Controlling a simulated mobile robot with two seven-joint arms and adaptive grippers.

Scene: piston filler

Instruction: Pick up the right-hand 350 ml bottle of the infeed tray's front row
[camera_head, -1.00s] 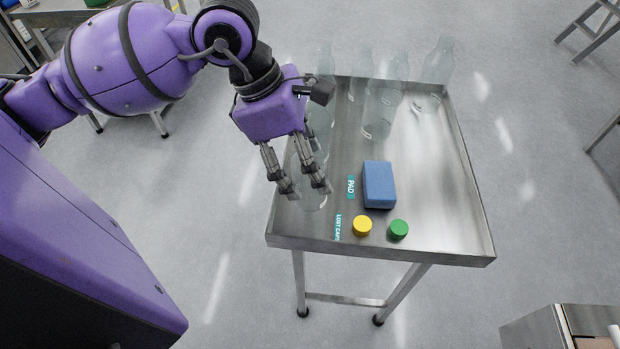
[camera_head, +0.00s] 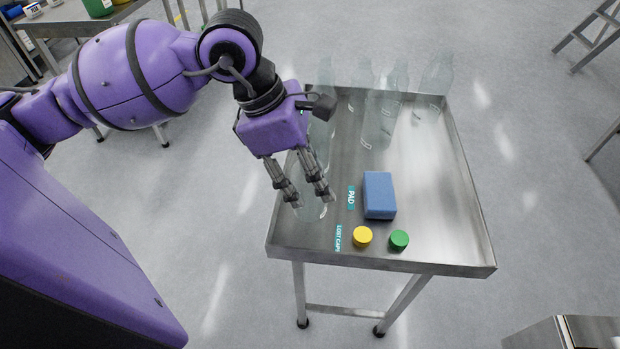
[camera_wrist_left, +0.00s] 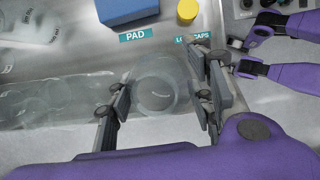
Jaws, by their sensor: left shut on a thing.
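Several clear, see-through bottles stand on the metal infeed tray (camera_head: 440,215). My left gripper (camera_head: 311,199) is at the tray's near left side, with its fingers pointing down around a clear bottle (camera_head: 311,212). In the left wrist view the fingers (camera_wrist_left: 163,100) are shut on this bottle (camera_wrist_left: 155,85), one on each side. The bottle looks upright; its base is hard to make out, so I cannot tell whether it touches the tray. Another clear bottle (camera_head: 320,128) stands just behind it, partly hidden by my wrist. My right gripper is not seen.
A blue pad (camera_head: 379,195) lies right of the held bottle. A yellow cap (camera_head: 362,236) and a green cap (camera_head: 399,239) lie near the front edge. More clear bottles (camera_head: 375,120) stand at the back.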

